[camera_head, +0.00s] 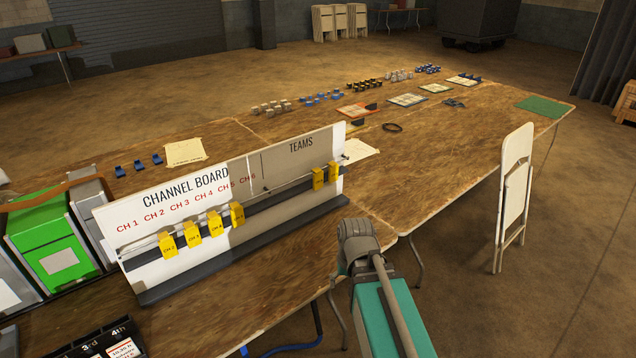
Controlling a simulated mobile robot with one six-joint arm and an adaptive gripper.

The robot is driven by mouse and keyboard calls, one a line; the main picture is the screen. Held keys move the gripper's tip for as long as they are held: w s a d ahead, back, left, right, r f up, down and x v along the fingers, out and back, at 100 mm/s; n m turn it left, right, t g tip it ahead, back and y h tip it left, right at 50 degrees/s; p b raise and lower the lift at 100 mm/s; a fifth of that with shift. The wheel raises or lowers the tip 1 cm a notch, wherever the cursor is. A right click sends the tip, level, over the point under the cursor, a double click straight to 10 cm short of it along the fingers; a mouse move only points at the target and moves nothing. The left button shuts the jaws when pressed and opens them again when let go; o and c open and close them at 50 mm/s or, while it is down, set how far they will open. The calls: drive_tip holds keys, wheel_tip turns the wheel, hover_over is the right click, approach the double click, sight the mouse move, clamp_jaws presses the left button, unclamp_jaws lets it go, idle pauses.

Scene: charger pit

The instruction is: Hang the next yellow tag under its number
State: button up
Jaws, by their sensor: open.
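The white channel board (110,218) stands on the long wooden table, with red labels CH 1 to CH 6 and the word TEAMS at its right. Several yellow tags (192,235) hang from the rail on the left part. In this view they sit roughly below CH 2 to CH 5; their small lettering is hard to read. Two more yellow tags (318,178) hang side by side at the right end, below TEAMS. The rail between the two groups is bare. My arm shows at bottom centre, in front of the board's right end. My gripper is not visible.
Green and grey bins (55,248) stand left of the board. A dark panel marked 3rd and 4th (100,345) lies at bottom left. Small parts and cards cover the table behind. A folded white chair (515,190) stands at the table's right side.

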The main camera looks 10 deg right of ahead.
drive_tip(key=w+a+f+m+t+y+b, duration=0.2)
drive_tip(key=w+a+m+t+y+b, duration=0.15)
drive_tip(key=w+m, duration=0.4)
drive_tip(key=m+t+y+b, duration=0.4)
drive_tip(key=m+t+b, duration=0.65)
drive_tip(key=m, duration=1.15)
approach(319, 182)
drive_tip(key=v, duration=0.3)
drive_tip(key=shift+w+d+f+p, duration=0.1)
drive_tip(key=shift+f+p, duration=0.05)
drive_tip(key=shift+p, duration=0.2)
drive_tip(key=shift+w, duration=0.1)
drive_tip(key=b+x, duration=0.1)
drive_tip(key=x, duration=1.2)
drive_tip(key=shift+r, duration=0.2)
